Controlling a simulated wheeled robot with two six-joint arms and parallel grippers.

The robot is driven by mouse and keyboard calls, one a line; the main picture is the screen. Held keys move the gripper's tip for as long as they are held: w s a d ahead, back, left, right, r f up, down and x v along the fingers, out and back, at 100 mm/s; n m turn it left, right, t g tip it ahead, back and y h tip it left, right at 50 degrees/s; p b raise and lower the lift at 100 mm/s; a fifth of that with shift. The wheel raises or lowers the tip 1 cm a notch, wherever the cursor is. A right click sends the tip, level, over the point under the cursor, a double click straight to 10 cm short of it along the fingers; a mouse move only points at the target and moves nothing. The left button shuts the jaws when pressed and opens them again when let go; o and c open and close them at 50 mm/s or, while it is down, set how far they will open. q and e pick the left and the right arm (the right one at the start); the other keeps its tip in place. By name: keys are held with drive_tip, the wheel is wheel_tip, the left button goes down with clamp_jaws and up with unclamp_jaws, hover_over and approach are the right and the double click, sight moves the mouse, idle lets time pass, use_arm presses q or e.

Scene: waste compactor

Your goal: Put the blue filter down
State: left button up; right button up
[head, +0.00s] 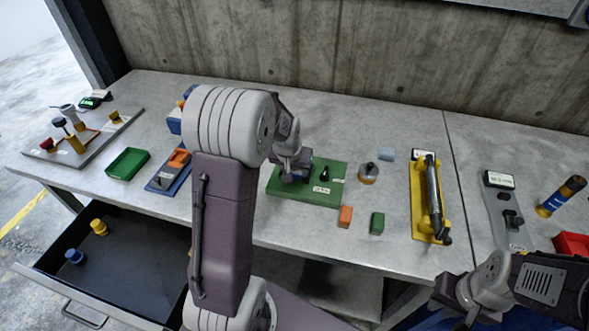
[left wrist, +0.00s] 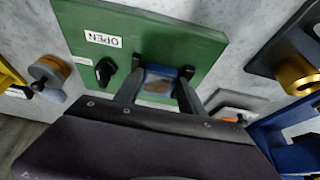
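The blue filter (left wrist: 158,84), a small blue-framed piece with a brownish middle, shows between the fingers of my left gripper (left wrist: 159,88) in the left wrist view. The fingers lie against its two sides. It is over the green board (head: 318,197), which has an OPEN label and a black knob (left wrist: 105,71); I cannot tell if it touches the board. In the head view my left gripper (head: 291,174) is over the board's left part, and the filter is hidden there. My right gripper (head: 450,296) is low at the right; its fingers are unclear.
An orange block (head: 345,216) and a green block (head: 377,223) lie in front of the board. A round metal-topped piece (head: 368,173) and a yellow holder (head: 425,210) stand right of it. A green tray (head: 128,163) is at left, above an open drawer (head: 125,290).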

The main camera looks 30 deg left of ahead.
use_arm(q)
drive_tip(key=shift+s+d+f, duration=0.1)
drive_tip(key=shift+s+f, duration=0.2)
drive_tip(key=shift+f, duration=0.1)
drive_tip(key=shift+r, duration=0.25)
wheel_tip(320, 180, up, 3)
drive_tip(key=shift+f+p, duration=0.2)
drive_tip(key=shift+p, duration=0.4)
drive_tip(key=a+p+v, duration=0.1)
drive_tip(key=v, duration=0.9)
drive_tip(key=s+d+f+m+g, duration=0.1)
drive_tip(key=s+d+f, duration=0.2)
drive_tip(key=s+f, duration=0.1)
drive_tip(key=s+d+f+g+h, duration=0.1)
drive_tip(key=s+d+f, duration=0.3)
drive_tip(key=s, duration=0.1)
drive_tip(key=s+d+f+m+g, duration=0.1)
drive_tip(key=s+d+f, duration=0.2)
drive_tip(key=s+f, duration=0.1)
drive_tip(key=shift+s+d+m, duration=0.3)
drive_tip(key=shift+s+d, duration=0.1)
drive_tip(key=shift+s, duration=0.15)
drive_tip(key=shift+a, duration=0.1)
drive_tip(key=shift+w, duration=0.1)
